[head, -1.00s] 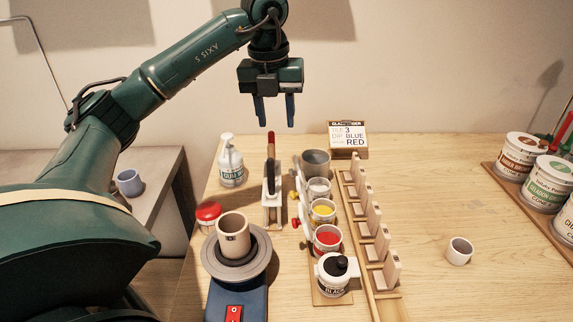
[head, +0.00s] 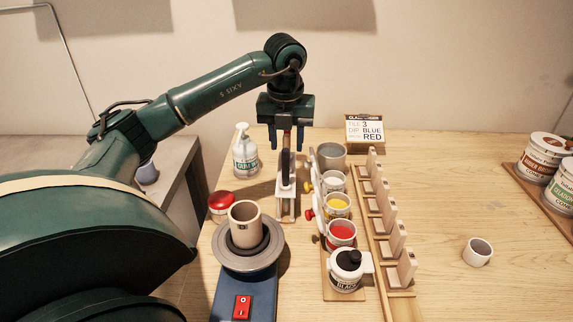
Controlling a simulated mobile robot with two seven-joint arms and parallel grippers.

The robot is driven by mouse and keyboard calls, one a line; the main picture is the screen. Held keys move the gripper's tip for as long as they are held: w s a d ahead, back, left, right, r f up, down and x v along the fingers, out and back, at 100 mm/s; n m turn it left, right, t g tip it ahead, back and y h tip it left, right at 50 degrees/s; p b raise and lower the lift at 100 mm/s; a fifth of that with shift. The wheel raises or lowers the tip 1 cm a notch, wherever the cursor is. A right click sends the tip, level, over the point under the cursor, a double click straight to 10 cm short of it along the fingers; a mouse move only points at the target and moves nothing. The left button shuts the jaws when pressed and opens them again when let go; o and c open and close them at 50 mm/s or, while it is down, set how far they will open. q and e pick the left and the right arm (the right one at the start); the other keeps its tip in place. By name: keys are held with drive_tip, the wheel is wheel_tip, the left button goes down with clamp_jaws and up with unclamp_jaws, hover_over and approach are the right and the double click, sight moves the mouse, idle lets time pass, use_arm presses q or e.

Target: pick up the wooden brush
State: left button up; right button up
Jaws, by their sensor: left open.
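The brush (head: 286,165), dark with a reddish upper end, stands upright in a pale stand (head: 287,206) behind the pottery wheel. My left gripper (head: 286,140) points straight down over it. Its two blue fingers are open, one on each side of the brush's upper end in the picture. I cannot tell whether either finger touches it. The gripper body hides the very top of the brush. My right gripper is not in view.
A white pump bottle (head: 245,155) stands left of the stand. Glaze cups, including a red one (head: 341,234), and a wooden rack (head: 377,240) are to its right. A brown cup (head: 244,220) sits on the wheel in front. The table's right middle is mostly clear.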

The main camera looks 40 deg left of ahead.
use_arm(q)
drive_tip(key=shift+w+f, duration=0.1)
drive_tip(key=shift+f, duration=0.55)
drive_tip(key=shift+c, duration=0.4)
clamp_jaws()
